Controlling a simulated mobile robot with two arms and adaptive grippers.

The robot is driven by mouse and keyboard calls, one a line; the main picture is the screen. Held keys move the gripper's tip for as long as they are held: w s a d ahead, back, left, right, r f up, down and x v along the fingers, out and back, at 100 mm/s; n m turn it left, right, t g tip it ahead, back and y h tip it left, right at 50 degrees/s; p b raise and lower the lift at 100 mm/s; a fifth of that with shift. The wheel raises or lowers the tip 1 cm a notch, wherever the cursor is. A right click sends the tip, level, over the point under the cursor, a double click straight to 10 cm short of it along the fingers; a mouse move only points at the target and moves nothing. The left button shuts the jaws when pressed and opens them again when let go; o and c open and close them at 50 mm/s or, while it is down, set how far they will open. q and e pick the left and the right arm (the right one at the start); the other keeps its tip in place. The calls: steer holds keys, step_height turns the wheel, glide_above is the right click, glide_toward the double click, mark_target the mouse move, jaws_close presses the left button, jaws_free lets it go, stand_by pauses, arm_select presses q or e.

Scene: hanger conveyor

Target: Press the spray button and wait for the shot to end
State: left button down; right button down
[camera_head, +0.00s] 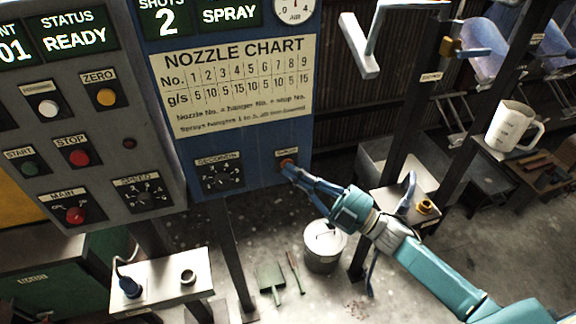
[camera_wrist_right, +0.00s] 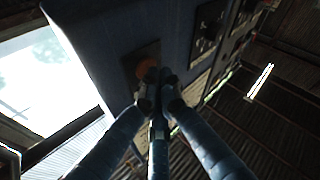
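The orange-red spray button (camera_head: 286,162) sits at the lower right of the blue panel (camera_head: 255,178), under a small label. It also shows as an orange disc in the right wrist view (camera_wrist_right: 146,68), partly hidden by my fingers. My right gripper (camera_head: 291,172) has its fingertips drawn together at the button, empty. The right wrist view shows the tips (camera_wrist_right: 158,80) at the button's edge; I cannot tell if they touch or press it. The display (camera_head: 230,13) reads "SHOTS 2" and "SPRAY". My left gripper is not in view.
A grey panel (camera_head: 110,120) with several buttons and dials stands at left; its status reads "READY". A dial (camera_head: 219,175) is left of the spray button. A bucket (camera_head: 324,246) is on the floor below. A mug (camera_head: 510,126) is at right.

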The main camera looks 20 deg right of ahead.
steer(key=shift+s+p, duration=0.4)
steer(key=shift+s, duration=0.45)
steer(key=s+p, duration=0.2)
steer(key=s, duration=0.3)
steer(key=shift+d, duration=0.1)
stand_by(0.7)
